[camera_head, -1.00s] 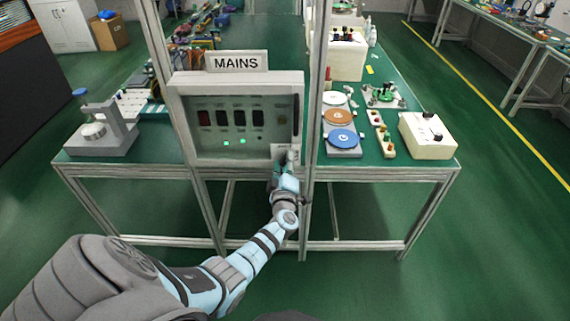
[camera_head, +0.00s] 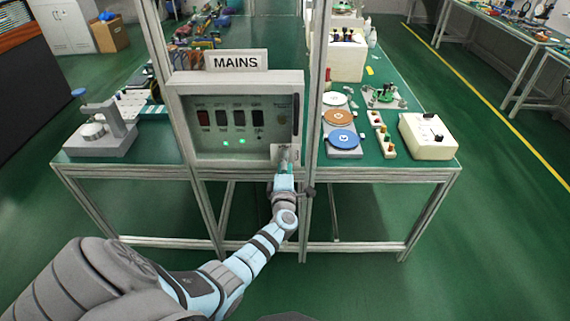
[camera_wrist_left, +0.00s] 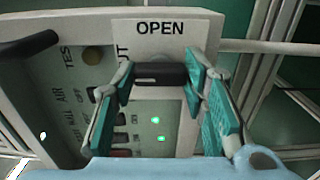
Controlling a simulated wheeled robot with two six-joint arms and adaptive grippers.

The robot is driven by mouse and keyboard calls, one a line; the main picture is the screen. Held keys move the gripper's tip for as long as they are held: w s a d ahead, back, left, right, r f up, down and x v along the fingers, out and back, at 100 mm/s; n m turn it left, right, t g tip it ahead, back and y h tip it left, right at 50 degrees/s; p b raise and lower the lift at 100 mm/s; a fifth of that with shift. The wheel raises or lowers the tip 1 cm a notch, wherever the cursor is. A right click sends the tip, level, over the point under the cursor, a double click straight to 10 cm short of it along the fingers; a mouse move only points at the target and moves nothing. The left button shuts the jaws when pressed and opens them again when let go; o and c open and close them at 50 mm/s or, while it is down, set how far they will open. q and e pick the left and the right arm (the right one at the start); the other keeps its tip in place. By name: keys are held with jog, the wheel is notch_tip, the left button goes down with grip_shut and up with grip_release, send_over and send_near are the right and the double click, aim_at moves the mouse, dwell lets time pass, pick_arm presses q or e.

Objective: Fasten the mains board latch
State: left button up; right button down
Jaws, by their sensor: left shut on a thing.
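The mains board (camera_head: 185,110) is a grey box on the frame under a MAINS sign (camera_head: 237,61). A pale latch plate (camera_head: 275,151) is at its lower right corner; in the left wrist view this plate (camera_wrist_left: 128,30) reads OPEN, with part of another word at its left side. The dark latch handle (camera_wrist_left: 160,75) lies across, between my left fingers. My left gripper (camera_head: 284,160) is at that corner, its teal-padded fingers (camera_wrist_left: 162,72) shut on the latch handle. My right gripper is not in view.
A long dark bar handle (camera_head: 296,115) stands at the board's right edge. Metal posts (camera_head: 316,100) flank the board. Right of it are coloured discs (camera_head: 341,139) and a cream box (camera_head: 427,136); a grey stand (camera_head: 103,135) is at left. The floor in front is clear.

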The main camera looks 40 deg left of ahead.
pick_arm(q)
jog(key=o, duration=1.2)
jog(key=shift+c, duration=0.2)
jog(key=v, duration=1.2)
jog(key=shift+w, duration=0.1)
